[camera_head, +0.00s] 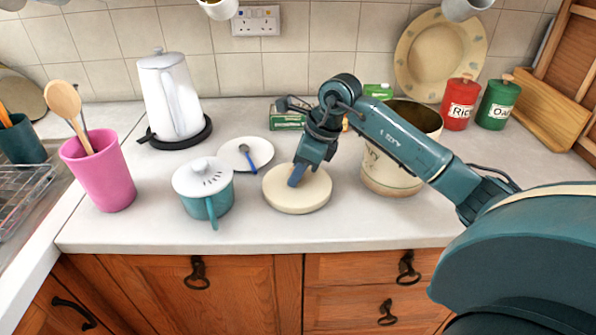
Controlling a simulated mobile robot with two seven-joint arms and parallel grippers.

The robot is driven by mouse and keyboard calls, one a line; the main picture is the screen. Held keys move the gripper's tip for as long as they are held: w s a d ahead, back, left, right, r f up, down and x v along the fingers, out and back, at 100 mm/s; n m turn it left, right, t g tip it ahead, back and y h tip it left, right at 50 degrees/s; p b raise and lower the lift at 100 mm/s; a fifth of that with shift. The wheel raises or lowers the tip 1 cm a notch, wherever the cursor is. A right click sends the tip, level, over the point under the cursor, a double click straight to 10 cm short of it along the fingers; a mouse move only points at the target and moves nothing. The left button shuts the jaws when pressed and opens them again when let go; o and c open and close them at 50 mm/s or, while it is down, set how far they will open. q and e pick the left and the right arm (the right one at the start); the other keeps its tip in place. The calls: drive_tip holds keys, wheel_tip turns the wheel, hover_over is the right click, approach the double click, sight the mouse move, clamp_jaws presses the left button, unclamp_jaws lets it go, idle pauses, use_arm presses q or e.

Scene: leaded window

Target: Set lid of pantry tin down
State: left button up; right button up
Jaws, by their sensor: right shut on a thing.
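The cream round lid (297,198) of the pantry tin is on or just above the counter, near its front edge; I cannot tell whether it touches. My right gripper (298,177) points down at the middle of the lid and is shut on it, hiding its knob. The pantry tin (388,173), cream with dark lettering, stands open to the right of the lid, partly behind my right arm. My left gripper is not in view.
A teal pot with a white lid (203,189) stands left of the tin lid. A white plate with a spoon (236,149) lies behind. A pink utensil holder (98,172) and white kettle (171,98) are further left. Red (459,102) and green (497,101) canisters stand back right.

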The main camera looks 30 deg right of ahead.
drive_tip(key=shift+f, duration=0.4)
drive_tip(key=shift+f, duration=0.15)
drive_tip(key=o, duration=1)
